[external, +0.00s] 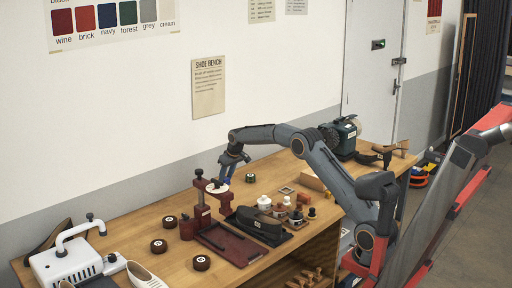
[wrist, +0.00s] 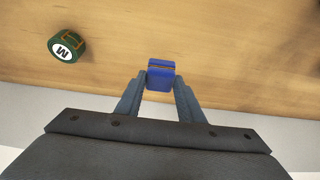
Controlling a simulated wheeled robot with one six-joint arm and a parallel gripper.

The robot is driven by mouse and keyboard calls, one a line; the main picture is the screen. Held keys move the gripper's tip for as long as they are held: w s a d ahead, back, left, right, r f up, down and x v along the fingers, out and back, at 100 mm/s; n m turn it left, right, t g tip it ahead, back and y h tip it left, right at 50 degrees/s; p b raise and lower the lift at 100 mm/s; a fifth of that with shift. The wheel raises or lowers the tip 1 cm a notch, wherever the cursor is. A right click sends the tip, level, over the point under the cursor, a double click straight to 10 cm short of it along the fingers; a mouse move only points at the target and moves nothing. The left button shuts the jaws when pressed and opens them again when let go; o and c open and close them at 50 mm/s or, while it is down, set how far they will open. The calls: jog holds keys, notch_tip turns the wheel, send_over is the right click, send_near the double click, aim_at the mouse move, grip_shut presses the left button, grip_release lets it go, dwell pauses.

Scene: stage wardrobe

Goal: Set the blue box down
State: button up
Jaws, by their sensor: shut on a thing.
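The blue box (wrist: 161,75) is small and sits between the two fingertips of my gripper (wrist: 160,84) in the wrist view. My gripper is shut on it. In the external view my gripper (external: 228,172) points down over the back part of the wooden bench (external: 140,219), near the wall. The box cannot be made out clearly there. I cannot tell whether it touches the bench top.
A green tin marked M (wrist: 67,46) stands near the gripper; it also shows in the external view (external: 250,178). A dark red press (external: 201,200) stands in front of the gripper.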

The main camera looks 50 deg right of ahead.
aim_at(227, 179)
notch_tip(227, 179, down, 4)
jog(key=shift+f+p, duration=0.1)
jog(key=shift+p, duration=0.25)
jog(key=shift+f, duration=0.15)
jog(key=o, duration=1)
jog(key=shift+b+v, duration=0.75)
jog(key=shift+v, duration=5.45)
jog(key=shift+w, duration=0.1)
